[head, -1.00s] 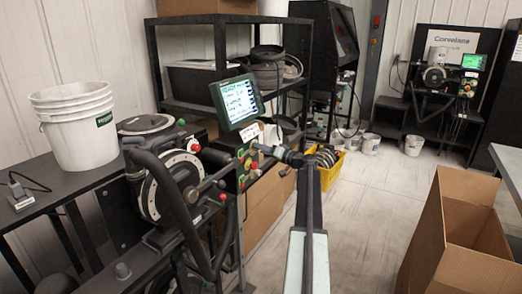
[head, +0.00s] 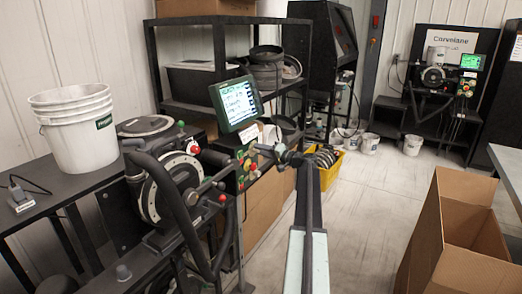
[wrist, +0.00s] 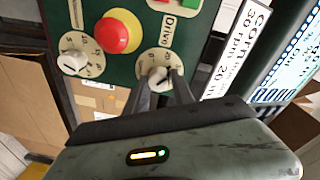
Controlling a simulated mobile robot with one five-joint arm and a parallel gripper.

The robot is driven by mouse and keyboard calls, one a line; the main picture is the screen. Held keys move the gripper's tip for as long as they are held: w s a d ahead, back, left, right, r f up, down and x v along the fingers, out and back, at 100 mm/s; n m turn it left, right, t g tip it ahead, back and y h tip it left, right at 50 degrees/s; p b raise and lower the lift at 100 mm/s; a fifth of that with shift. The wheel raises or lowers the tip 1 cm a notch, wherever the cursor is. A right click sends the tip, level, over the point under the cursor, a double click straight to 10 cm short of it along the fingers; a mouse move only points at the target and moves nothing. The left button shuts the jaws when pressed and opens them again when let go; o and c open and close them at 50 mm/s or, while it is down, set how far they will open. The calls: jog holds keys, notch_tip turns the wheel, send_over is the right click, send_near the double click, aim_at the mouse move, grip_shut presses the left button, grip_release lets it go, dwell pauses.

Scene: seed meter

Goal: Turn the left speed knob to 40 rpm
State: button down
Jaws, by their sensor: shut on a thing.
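A green control panel (wrist: 120,12) fills the top of the wrist view. A pale knob (wrist: 157,71) on a round dial sits beside the label "Drive". My gripper (wrist: 162,79) is shut on this knob, one finger on each side, partly hiding the dial's lower part. The dial numbers are too small to read surely. A second white knob (wrist: 73,62) on its own dial is at the left, clear of the fingers. In the head view my gripper (head: 262,149) reaches the panel (head: 246,165) from the right.
A red emergency button (wrist: 117,31) on a yellow base lies between the two knobs. A lit screen (head: 236,104) stands just above the panel. A black hose (head: 180,215) curves at the left. An open cardboard box (head: 440,240) stands at right; the floor between is clear.

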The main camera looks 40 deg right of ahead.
jog(key=shift+d+f+m+g+y+p, duration=0.1)
jog(key=shift+m+g+y+p, duration=0.3)
jog(key=shift+m, duration=3.05)
jog(key=shift+d+m+g+y+p, duration=0.15)
jog(key=shift+m+y, duration=0.45)
jog(key=shift+m, duration=2.85)
jog(key=shift+a, duration=0.1)
jog(key=c, duration=1.1)
grip_release()
